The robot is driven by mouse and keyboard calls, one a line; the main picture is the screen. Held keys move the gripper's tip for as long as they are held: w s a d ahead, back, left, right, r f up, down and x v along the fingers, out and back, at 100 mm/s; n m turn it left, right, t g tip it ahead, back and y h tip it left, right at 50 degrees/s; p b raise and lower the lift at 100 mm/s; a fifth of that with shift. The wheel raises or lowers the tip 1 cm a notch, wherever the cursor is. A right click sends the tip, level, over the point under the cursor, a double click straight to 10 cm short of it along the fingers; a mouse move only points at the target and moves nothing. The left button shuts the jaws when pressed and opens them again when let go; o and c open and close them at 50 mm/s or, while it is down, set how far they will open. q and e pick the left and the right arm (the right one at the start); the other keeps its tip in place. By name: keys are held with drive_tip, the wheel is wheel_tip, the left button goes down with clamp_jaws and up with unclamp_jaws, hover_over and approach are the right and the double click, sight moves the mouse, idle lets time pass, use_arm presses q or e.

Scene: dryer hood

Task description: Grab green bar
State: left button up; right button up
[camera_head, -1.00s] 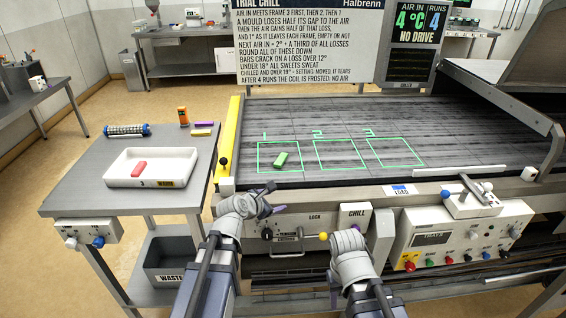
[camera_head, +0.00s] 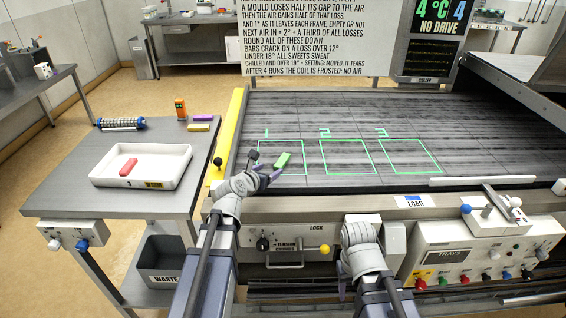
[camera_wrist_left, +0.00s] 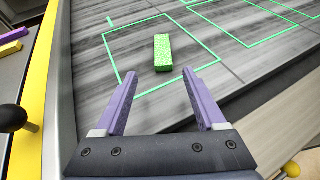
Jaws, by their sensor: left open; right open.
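The green bar (camera_head: 283,160) lies on the grey belt inside the green outlined square marked 1 (camera_head: 262,147). In the left wrist view the green bar (camera_wrist_left: 163,53) lies ahead of my fingertips, between their lines, and is not touched. My left gripper (camera_head: 270,172) is at the near edge of square 1, close to the bar. In the left wrist view my left gripper (camera_wrist_left: 158,80) has its two purple fingers spread apart with nothing between them. My right gripper (camera_head: 342,285) hangs low in front of the machine's panel, its fingers mostly hidden.
Squares 2 (camera_head: 346,157) and 3 (camera_head: 409,157) are empty. A yellow rail (camera_head: 228,135) with a black knob (camera_head: 217,161) borders the belt's left side. The side table holds a white tray (camera_head: 107,178) with a pink bar (camera_head: 128,165). The trays panel (camera_head: 450,255) is at the right.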

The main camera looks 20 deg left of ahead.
sight(279, 164)
use_arm(q)
drive_tip(key=shift+d+b+x, duration=0.15)
drive_tip(key=shift+b+x, duration=0.35)
drive_tip(key=shift+x, duration=1.15)
drive_tip(key=shift+d+b+x, duration=0.15)
drive_tip(key=shift+b+x, duration=0.3)
drive_tip(key=shift+x, duration=1.25)
drive_tip(key=shift+r, duration=0.2)
clamp_jaws()
